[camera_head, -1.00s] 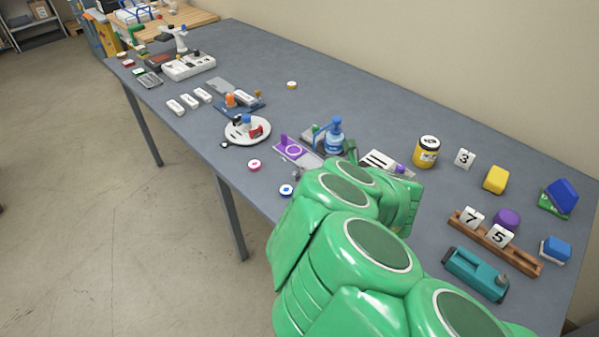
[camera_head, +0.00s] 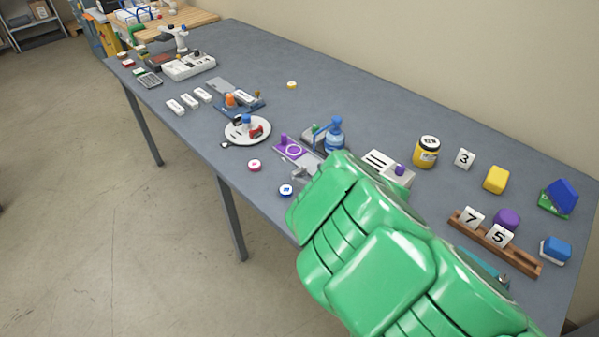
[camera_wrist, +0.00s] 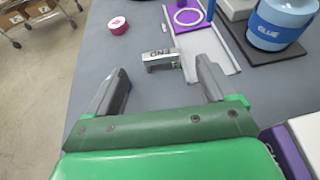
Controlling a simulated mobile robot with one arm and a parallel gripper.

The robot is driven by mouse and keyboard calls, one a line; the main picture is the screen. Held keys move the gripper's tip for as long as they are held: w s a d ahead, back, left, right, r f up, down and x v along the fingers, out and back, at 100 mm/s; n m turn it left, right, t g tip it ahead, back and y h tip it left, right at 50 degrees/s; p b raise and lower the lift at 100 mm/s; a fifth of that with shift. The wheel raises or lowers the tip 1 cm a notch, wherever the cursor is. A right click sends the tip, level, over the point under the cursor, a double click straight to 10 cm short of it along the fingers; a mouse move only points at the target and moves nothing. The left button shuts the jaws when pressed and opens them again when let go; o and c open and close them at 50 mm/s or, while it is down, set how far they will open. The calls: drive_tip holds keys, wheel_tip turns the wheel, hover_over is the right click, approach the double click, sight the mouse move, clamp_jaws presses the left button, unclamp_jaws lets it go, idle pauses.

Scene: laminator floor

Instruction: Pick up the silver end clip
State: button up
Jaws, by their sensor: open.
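The silver end clip (camera_wrist: 161,59) lies on the grey table in the wrist view, a small bracket marked END. It sits just beyond and between the tips of my gripper (camera_wrist: 161,70). My gripper's two grey fingers are spread wide, with nothing held between them. The clip lies beside the left edge of a pale tray (camera_wrist: 212,48) holding a purple card (camera_wrist: 187,18). In the head view my green arm hides most of the gripper, and I cannot clearly tell the clip there.
A pink-red disc (camera_wrist: 118,25) lies at upper left in the wrist view. A blue bottle (camera_wrist: 280,22) stands at upper right. In the head view, a white plate (camera_head: 247,131) and a blue-marked disc (camera_head: 286,190) lie left of the arm; a yellow jar (camera_head: 427,152) stands right.

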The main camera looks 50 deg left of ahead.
sight(300, 170)
drive_tip(key=shift+x, duration=2.1)
drive_tip(key=c, duration=1.1)
drive_tip(key=shift+r, duration=5)
